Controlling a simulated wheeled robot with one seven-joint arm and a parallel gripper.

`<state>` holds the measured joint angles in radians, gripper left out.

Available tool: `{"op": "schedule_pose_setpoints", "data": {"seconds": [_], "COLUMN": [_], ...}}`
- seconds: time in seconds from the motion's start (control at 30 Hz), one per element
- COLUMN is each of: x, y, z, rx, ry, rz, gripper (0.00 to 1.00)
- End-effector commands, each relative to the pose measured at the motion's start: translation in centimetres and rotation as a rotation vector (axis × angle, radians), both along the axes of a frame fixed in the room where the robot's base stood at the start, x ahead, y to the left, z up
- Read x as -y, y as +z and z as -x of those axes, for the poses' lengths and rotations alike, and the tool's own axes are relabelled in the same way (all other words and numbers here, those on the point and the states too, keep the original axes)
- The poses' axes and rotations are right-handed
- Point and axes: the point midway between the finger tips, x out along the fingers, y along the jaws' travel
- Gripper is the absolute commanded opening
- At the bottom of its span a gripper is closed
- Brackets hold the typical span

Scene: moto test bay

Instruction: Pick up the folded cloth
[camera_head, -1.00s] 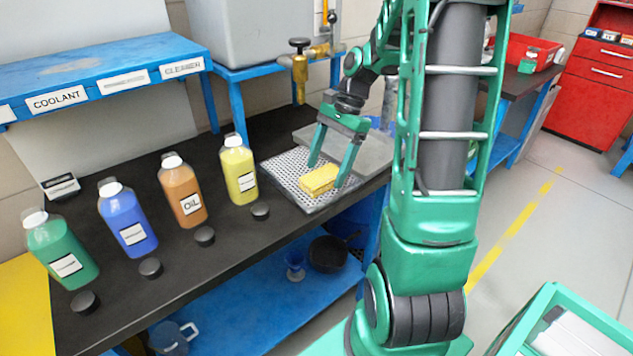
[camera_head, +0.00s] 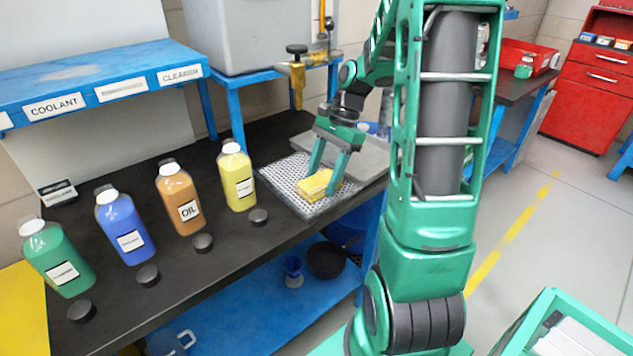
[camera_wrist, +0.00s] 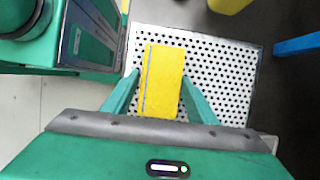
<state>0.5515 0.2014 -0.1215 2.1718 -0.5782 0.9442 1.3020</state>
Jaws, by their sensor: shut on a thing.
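The folded cloth (camera_head: 317,184) is a yellow folded block on a perforated metal tray (camera_head: 287,186) at the right end of the black bench. My gripper (camera_head: 324,186) reaches down over the tray with one green finger on each side of the cloth. In the wrist view the cloth (camera_wrist: 162,82) lies between the fingers, and my gripper (camera_wrist: 160,95) is shut on it. The cloth looks still at the tray's surface; any small gap beneath it cannot be told.
Green (camera_head: 58,262), blue (camera_head: 125,228), orange (camera_head: 181,200) and yellow (camera_head: 237,178) bottles stand left of the tray, with black caps in front. A brass tap (camera_head: 297,80) hangs behind the tray. A blue shelf (camera_head: 100,78) runs above the bench at the left.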

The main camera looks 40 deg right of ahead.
Motion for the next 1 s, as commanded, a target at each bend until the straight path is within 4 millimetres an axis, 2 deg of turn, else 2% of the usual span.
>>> {"op": "schedule_pose_setpoints", "data": {"seconds": [0.17, 0.3, 0.7, 1.0], "x": [0.0, 0.1, -7.5, -10.6], "y": [1.5, 4.0, 8.5, 10.5], "z": [0.0, 0.0, 2.4, 3.4], "rx": [0.003, 0.005, 0.003, 0.001], "ry": [0.0, 0.0, 0.004, 0.003], "rz": [0.001, 0.003, 0.001, 0.001], "gripper": [0.31, 0.31, 0.31, 0.31]}}
